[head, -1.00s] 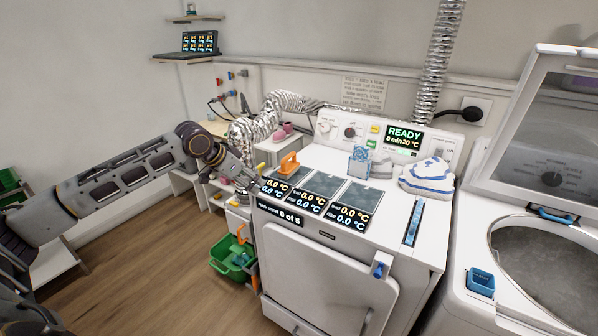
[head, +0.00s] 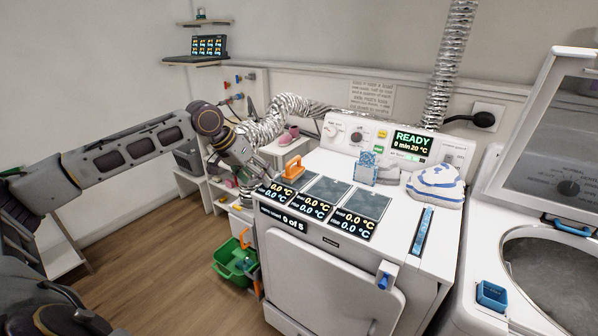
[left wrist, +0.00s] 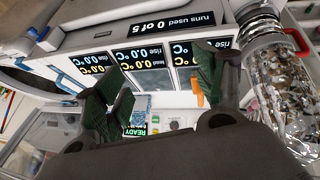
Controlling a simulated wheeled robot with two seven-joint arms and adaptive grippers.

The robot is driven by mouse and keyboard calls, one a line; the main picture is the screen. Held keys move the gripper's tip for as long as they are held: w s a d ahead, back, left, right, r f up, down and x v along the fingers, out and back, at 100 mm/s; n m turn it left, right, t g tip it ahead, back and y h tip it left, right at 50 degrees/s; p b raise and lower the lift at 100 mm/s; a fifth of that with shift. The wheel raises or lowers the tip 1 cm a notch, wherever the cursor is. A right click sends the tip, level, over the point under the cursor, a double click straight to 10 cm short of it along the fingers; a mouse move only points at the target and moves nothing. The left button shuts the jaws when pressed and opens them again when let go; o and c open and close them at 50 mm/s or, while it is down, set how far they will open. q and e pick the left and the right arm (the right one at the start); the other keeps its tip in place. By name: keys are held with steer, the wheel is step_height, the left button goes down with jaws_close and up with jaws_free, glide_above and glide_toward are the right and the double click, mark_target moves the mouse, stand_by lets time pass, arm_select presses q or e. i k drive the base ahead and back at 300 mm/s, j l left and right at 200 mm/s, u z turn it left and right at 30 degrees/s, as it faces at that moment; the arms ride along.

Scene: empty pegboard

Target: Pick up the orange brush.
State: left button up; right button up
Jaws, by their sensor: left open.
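The orange brush (head: 293,168) lies on top of the white dryer, at the back left corner beside the leftmost display panel. In the left wrist view, a small orange part of it (left wrist: 198,93) shows beside one finger, which partly hides it. My left gripper (head: 252,183) is at the dryer's left edge, just left of the brush and apart from it. In the left wrist view, its two dark green-padded fingers (left wrist: 158,88) are spread wide with nothing between them. My right gripper is not in view.
A silver duct (head: 270,122) runs behind my left wrist. A green basket (head: 234,262) is below. An open washer (head: 545,245) stands at right.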

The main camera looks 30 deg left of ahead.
mark_target(293, 174)
steer(key=i, duration=0.85)
